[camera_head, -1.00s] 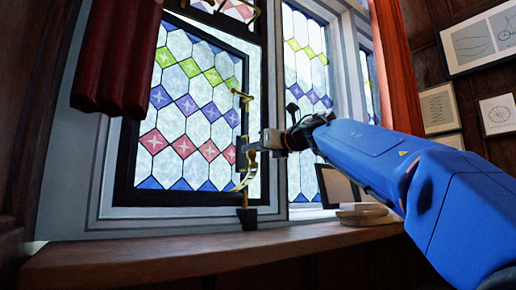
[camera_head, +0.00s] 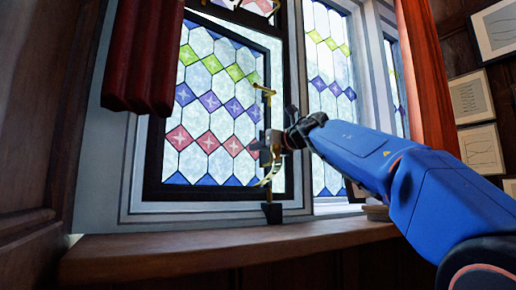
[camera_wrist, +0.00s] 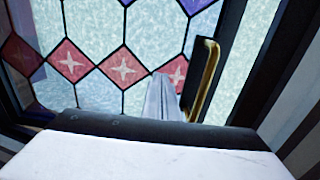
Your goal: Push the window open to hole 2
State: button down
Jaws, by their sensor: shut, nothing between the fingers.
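The leaded stained-glass window (camera_head: 210,107), in a black frame, fills the left of the head view, with a bright strip between its right edge and the outer frame. A brass handle (camera_head: 266,91) is on that right edge. A curved brass stay (camera_head: 269,177) hangs below, above a dark block (camera_head: 272,213) on the sill. Its holes are too small to make out. My gripper (camera_head: 262,148) is shut and empty at the window's lower right edge. In the wrist view its fingers (camera_wrist: 163,98) point at the red diamonds, beside a black and brass piece (camera_wrist: 205,80). Contact is unclear.
The wooden sill (camera_head: 220,247) runs below the window and looks mostly clear. A dark red curtain (camera_head: 143,60) hangs at upper left and an orange-red one (camera_head: 425,70) at right. A pale stacked object (camera_head: 376,211) sits on the sill right of the window. Framed pictures (camera_head: 468,97) hang on the right wall.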

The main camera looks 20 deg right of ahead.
jog(key=shift+w, duration=0.1)
jog(key=shift+n+g+y, duration=0.4)
jog(key=shift+n+y, duration=0.1)
jog(key=shift+y, duration=0.2)
jog(key=shift+d+x, duration=0.15)
jog(key=shift+x, duration=1.2)
jog(key=shift+d+x, duration=0.2)
jog(key=shift+x, duration=1.1)
jog(key=shift+w, duration=0.1)
jog(key=d+v, duration=0.1)
jog(key=v, duration=1.2)
jog(key=shift+d, duration=0.2)
